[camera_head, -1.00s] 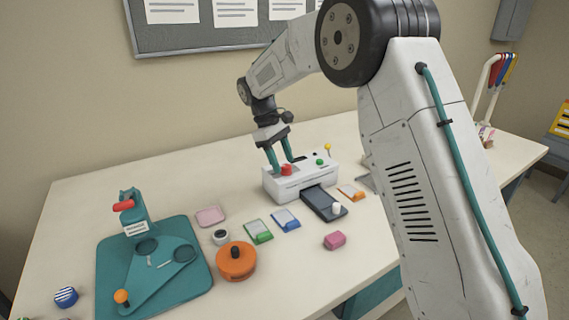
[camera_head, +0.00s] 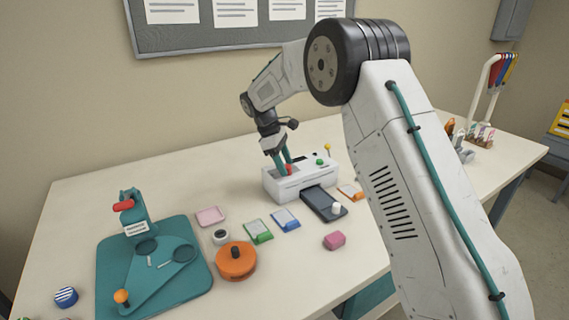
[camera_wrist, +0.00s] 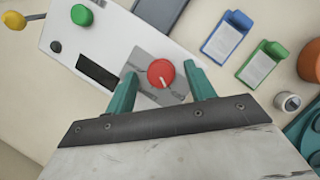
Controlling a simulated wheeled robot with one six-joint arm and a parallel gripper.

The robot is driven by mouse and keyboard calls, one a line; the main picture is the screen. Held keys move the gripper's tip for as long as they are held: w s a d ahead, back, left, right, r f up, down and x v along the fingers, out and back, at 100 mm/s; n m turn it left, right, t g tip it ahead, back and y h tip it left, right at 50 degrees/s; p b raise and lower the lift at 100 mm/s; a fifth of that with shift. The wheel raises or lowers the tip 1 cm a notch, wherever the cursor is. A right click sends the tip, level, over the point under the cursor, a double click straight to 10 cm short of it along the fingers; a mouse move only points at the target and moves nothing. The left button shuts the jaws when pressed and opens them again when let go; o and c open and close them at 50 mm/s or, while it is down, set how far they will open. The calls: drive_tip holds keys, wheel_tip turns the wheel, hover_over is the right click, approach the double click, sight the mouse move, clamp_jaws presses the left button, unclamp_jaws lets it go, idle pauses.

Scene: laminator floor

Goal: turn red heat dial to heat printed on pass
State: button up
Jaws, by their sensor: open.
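The red heat dial (camera_wrist: 161,73) sits on a grey plate on top of the white laminator (camera_head: 290,184). A pale pointer line shows on the dial in the wrist view. In the head view the dial (camera_head: 289,169) is partly hidden by my gripper (camera_head: 284,161). In the wrist view my gripper (camera_wrist: 163,85) is open, with one teal finger on each side of the dial. The fingers look apart from the dial, with small gaps. Any pass that the task means cannot be told from the several cards here.
A green button (camera_wrist: 82,15) and a yellow-knobbed lever (camera_wrist: 14,20) are on the laminator. A dark tray (camera_head: 324,204) juts from its front. Blue (camera_head: 285,220) and green (camera_head: 258,231) cards, a pink block (camera_head: 335,240) and an orange disc (camera_head: 235,261) lie nearby.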

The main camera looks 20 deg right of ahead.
drive_tip(key=shift+f, duration=0.15)
drive_tip(key=c, duration=1)
drive_tip(key=shift+o, duration=0.2)
drive_tip(key=shift+m, duration=0.3)
drive_tip(key=m+y, duration=0.1)
drive_tip(key=m, duration=0.1)
drive_tip(key=m+g, duration=0.1)
drive_tip(key=m, duration=0.2)
drive_tip(key=shift+w+d+g+y, duration=0.1)
drive_tip(key=shift+d+g+y, duration=0.1)
drive_tip(key=shift+g+y, duration=0.15)
drive_tip(key=m+y, duration=0.1)
drive_tip(key=m, duration=0.2)
drive_tip(key=m+y, duration=0.1)
drive_tip(key=m, duration=0.2)
drive_tip(key=shift+d+g, duration=0.1)
drive_tip(key=shift+g, duration=0.15)
drive_tip(key=o, duration=1)
drive_tip(key=shift+c, duration=0.2)
